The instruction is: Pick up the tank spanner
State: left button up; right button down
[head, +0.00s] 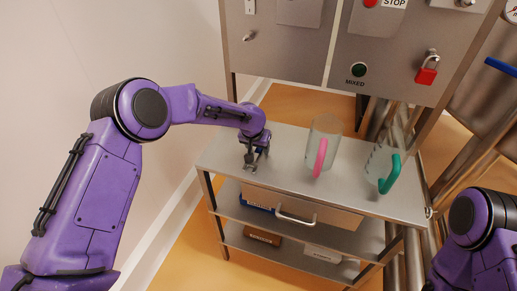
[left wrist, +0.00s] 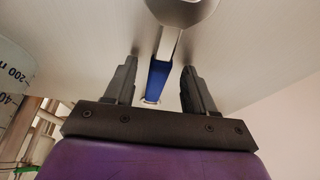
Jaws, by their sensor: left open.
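The tank spanner (left wrist: 158,78) lies on the steel trolley top, with a blue grip and a wide metal head. In the left wrist view it runs between the two fingers of my left gripper (left wrist: 160,68), with a gap visible on either side. My left gripper (head: 255,163) is open and points down at the left part of the trolley top (head: 290,150). In the head view the gripper mostly hides the spanner; only a little blue shows beside the fingers. My right arm enters at the lower right, but its gripper is out of view.
A clear jug with a pink handle (head: 320,157) stands right of my left gripper. A clear jug with a green handle (head: 390,174) stands farther right. Boxes sit on the shelves below. A steel panel with a red padlock (head: 426,76) rises behind the trolley.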

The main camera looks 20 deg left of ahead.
pick_arm(q)
jog(key=shift+s+r, duration=0.1)
jog(key=shift+s, duration=0.2)
jog(key=shift+c, duration=0.3)
grip_shut()
jog(key=shift+w, duration=0.1)
